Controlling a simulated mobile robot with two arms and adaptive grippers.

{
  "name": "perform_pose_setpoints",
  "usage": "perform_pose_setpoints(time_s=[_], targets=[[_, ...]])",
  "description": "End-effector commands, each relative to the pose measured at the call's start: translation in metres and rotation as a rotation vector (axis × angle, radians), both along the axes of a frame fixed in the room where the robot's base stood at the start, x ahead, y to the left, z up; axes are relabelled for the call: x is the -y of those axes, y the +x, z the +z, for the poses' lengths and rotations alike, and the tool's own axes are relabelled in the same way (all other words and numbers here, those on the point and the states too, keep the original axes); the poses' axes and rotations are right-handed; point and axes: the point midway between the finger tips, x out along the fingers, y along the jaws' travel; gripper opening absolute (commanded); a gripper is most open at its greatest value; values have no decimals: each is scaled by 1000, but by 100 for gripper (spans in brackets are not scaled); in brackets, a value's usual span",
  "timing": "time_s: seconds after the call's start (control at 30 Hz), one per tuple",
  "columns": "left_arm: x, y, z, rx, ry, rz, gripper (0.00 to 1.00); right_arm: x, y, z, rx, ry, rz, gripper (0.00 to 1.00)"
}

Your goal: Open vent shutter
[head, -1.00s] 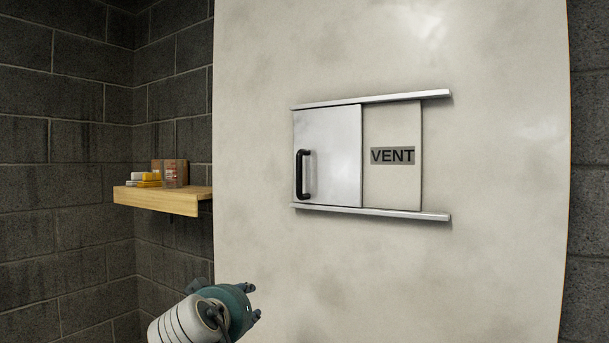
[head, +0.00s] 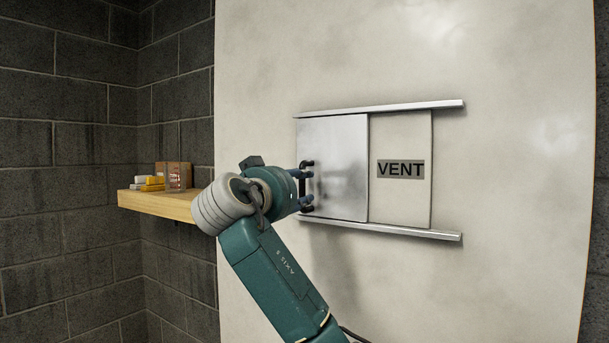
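The vent shutter (head: 340,165) is a silver sliding panel at the left end of two horizontal rails. A pale plate with a VENT label (head: 400,169) shows to its right. The black upright handle (head: 304,186) is on the shutter's left edge. My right gripper (head: 305,187) is at the handle, its fingers apart, one near the handle's upper part and one near its lower part. Whether they touch the handle I cannot tell. My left gripper is not in view.
The upper rail (head: 385,109) and lower rail (head: 400,231) extend right past the VENT plate. A wooden shelf (head: 165,207) with a brown box (head: 175,175) and small yellow and white items is at the left. The pale wall panel (head: 520,150) is clear on the right.

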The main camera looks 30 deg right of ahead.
Motion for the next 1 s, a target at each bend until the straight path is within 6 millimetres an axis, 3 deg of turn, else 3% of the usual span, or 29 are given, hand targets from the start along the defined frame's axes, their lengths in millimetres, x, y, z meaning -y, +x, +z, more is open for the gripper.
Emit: perform_pose_setpoints(time_s=[0.03, 0.2, 0.53, 0.57, 0.73, 1.0], targets=[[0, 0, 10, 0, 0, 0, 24, 7, 5, 3, -4, -1, -1, 35], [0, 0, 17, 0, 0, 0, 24, 20, 14, 1, -1, -1, 1, 35], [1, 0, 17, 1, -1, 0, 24, 24, 17, -1, -1, -1, 2, 35], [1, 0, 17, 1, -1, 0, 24, 24, 17, -1, -1, -1, 2, 33], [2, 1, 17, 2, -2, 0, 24, 23, 17, -1, -1, -1, 2, 0], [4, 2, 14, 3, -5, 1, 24, 26, 15, -2, 1, 1, 2, 0]])
